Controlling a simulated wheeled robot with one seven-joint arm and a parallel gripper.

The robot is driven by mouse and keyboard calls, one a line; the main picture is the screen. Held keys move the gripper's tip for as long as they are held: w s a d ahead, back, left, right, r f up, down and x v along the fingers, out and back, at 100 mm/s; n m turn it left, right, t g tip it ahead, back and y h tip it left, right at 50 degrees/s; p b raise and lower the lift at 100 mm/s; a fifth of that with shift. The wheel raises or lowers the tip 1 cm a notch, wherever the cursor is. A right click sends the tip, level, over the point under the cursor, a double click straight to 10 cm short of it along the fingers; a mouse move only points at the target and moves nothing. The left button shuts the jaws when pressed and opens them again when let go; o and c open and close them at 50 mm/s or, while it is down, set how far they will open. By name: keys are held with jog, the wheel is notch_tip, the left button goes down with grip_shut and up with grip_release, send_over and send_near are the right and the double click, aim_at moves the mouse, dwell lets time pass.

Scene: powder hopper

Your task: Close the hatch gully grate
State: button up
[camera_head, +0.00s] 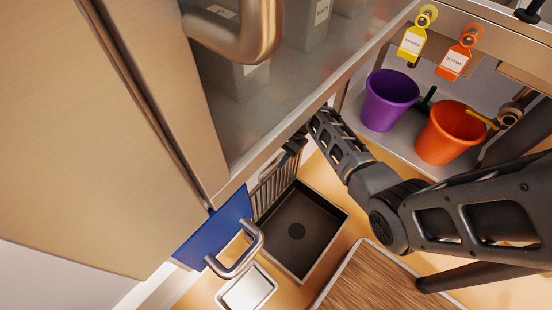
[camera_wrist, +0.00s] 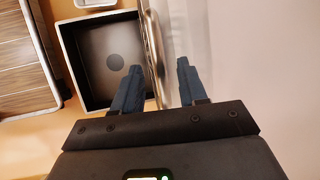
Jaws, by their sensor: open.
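The gully (camera_head: 310,225) is a dark square recess in the floor with a round drain at its bottom. Its slatted metal grate (camera_head: 270,187) stands raised, close to upright, along the gully's left side in the head view. In the wrist view the gully (camera_wrist: 90,80) lies left of the grate (camera_wrist: 153,50), which is seen nearly edge-on. My gripper (camera_wrist: 159,67) is open, its two dark fingers on either side of the grate's edge in that view. Contact cannot be told. In the head view my gripper (camera_head: 296,143) is at the grate's upper end, partly hidden.
A steel cabinet (camera_head: 130,120) and counter overhang the left. A blue panel with a metal handle (camera_head: 238,252) is beside the gully. A wood-look panel (camera_head: 375,280) and a small light tray (camera_head: 246,290) lie nearby. Purple (camera_head: 390,100) and orange (camera_head: 450,133) buckets are at right.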

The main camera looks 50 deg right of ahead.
jog(key=shift+w+a+f, duration=0.1)
jog(key=shift+a+f, duration=0.1)
jog(key=shift+f, duration=0.3)
grip_shut()
dwell(0.3)
